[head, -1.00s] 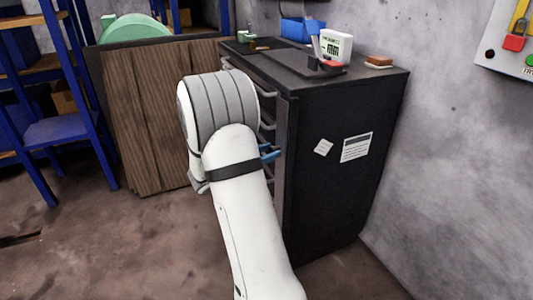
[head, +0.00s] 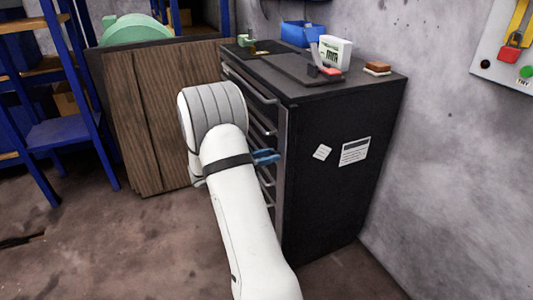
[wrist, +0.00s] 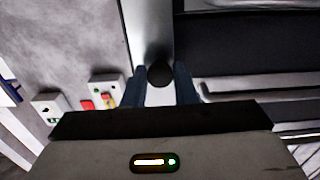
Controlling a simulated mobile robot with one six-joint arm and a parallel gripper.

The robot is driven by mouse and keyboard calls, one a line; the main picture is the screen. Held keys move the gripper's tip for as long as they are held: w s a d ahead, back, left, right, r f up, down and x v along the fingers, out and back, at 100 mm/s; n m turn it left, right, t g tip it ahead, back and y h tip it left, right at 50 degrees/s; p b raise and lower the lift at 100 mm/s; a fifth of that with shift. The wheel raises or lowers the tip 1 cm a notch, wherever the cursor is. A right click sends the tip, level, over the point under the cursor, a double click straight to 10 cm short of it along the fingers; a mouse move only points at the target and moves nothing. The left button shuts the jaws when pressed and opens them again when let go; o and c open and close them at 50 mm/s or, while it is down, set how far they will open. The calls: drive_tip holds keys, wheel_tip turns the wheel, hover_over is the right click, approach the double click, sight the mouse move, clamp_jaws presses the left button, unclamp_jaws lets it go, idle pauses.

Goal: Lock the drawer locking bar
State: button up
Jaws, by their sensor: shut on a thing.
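The drawer cabinet (head: 335,195) is black, with its drawer fronts facing left in the head view. A grey upright locking bar (head: 283,170) runs along the right edge of the drawer fronts. It also shows in the wrist view as a grey strip (wrist: 148,28) with a round black knob (wrist: 160,73). My gripper (head: 265,157) is at the bar, with its blue fingers partly hidden by my arm in the head view. In the wrist view my gripper (wrist: 161,85) has a finger on each side of the knob and is shut on it.
A blue bin (head: 302,33), a white box (head: 337,47) and a brown block (head: 377,67) stand on the cabinet. A wooden cabinet (head: 165,120) and blue shelving (head: 75,130) stand left. The floor in front is clear.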

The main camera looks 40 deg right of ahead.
drive_tip(key=shift+w, duration=0.15)
drive_tip(key=o, duration=1)
drive_tip(key=p+v, duration=0.1)
drive_tip(key=v, duration=0.7)
drive_tip(key=shift+p, duration=0.35)
